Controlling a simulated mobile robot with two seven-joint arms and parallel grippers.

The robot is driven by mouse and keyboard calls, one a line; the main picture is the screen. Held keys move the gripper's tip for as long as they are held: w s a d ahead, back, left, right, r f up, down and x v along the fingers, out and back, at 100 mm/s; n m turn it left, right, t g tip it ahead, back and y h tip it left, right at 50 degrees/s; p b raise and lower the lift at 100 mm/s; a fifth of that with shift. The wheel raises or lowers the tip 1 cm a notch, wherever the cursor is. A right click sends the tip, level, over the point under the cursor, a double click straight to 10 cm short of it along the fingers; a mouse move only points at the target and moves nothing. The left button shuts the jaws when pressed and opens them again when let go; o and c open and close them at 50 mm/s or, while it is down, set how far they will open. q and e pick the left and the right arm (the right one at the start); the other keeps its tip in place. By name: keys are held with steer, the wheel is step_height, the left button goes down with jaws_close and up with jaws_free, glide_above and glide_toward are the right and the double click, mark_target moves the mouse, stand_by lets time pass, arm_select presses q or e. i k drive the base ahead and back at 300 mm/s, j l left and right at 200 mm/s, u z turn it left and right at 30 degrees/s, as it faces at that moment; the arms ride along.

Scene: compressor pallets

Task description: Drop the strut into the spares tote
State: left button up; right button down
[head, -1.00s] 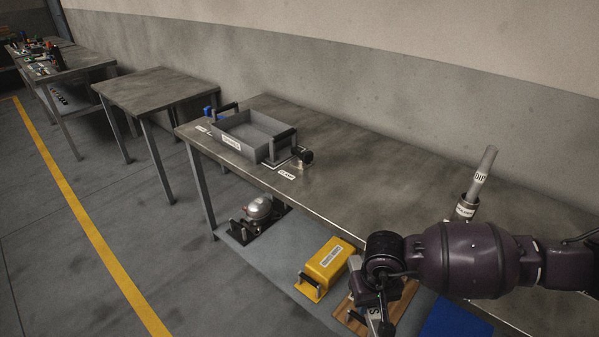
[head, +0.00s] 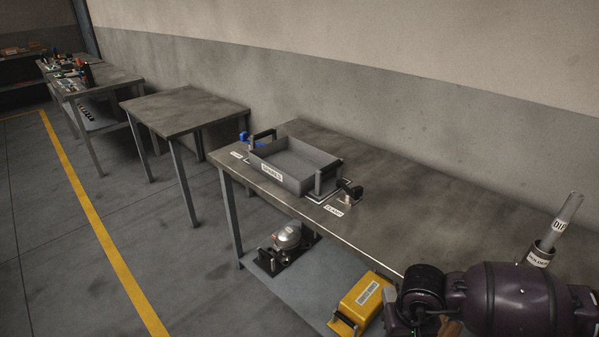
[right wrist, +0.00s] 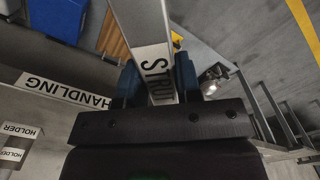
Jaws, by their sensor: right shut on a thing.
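The grey spares tote (head: 282,188) stands on the long metal bench; its front bears a label and its visible inside looks empty. My right arm comes in at the lower right of the head view, and its gripper is cut off or hidden there. In the right wrist view my right gripper (right wrist: 158,82) is shut on the strut (right wrist: 143,25), a pale flat bar with a "STR..." label, its end partly hidden by the gripper body. The strut is well to the right of and nearer than the tote. My left gripper is not in view.
Black-handled clamps (head: 348,190) flank the tote. A holder (head: 541,254) with an upright clear tube stands at the bench's right. A yellow box (head: 361,298) and a compressor (head: 288,237) sit on the lower shelf.

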mark_target(298, 167)
steer(key=i+j+z, duration=0.15)
steer(key=j, duration=0.3)
steer(key=i+j+z, duration=0.1)
steer(key=j, duration=0.35)
steer(key=i+j+z, duration=0.15)
steer(key=j, duration=0.35)
steer(key=i+j+z, duration=0.15)
steer(key=j, duration=0.35)
steer(key=i+j+z, duration=0.15)
steer(key=j, duration=0.35)
steer(key=i+j+z, duration=0.1)
steer(key=j, duration=0.4)
